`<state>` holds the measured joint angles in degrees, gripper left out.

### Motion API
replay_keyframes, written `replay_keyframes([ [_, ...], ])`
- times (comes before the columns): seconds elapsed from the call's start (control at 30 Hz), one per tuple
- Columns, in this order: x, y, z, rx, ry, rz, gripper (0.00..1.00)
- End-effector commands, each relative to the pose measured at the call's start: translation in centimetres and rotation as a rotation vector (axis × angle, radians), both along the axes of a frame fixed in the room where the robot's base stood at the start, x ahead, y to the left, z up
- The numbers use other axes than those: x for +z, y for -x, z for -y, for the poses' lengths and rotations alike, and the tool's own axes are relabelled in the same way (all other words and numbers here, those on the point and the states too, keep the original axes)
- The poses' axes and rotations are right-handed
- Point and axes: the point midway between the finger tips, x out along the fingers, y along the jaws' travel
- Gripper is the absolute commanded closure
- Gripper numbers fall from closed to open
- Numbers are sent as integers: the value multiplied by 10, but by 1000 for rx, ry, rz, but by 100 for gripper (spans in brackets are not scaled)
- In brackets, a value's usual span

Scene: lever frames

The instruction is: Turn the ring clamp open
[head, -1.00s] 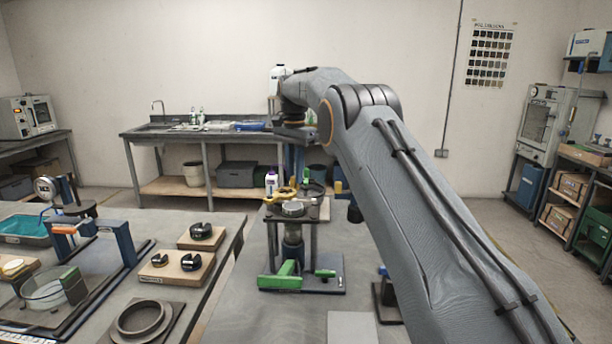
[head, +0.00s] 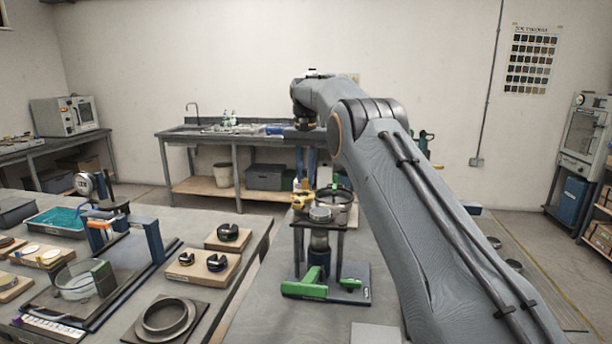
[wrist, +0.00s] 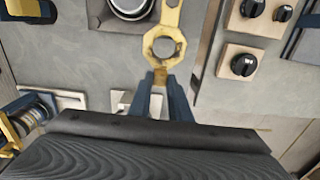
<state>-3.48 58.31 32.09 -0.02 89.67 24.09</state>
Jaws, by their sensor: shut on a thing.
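A yellow ring-ended piece (wrist: 164,45) with a faceted hole is in the middle of the wrist view. My gripper (wrist: 160,85) is shut on its near end, which lies between my two blue fingers. Its other arm runs up out of the picture. In the head view the yellow piece (head: 301,197) is at the left side of the dark stand's top (head: 335,225), beside a round metal cap (head: 320,213). My gripper (head: 305,165) is above it, partly hidden by my arm. I cannot tell exactly how the yellow piece joins the stand.
A green part (head: 306,285) sits at the stand's base. On the left table are wooden blocks with black knobs (head: 202,265), a loose ring on a plate (head: 163,315) and a blue-framed rig (head: 155,245). The grey bench top between the tables' edges and the stand is clear.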

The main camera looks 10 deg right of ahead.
Motion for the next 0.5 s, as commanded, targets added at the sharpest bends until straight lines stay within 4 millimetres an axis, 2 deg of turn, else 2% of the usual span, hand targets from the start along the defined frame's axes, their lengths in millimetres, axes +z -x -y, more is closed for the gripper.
replay_keyframes([
  [0.37, 0, 0, -3, 10, -2, 2, 100],
  [0.4, 0, 0, -4, 10, -2, 2, 80],
  [0.5, 0, 0, -3, 10, -2, 2, 64],
])
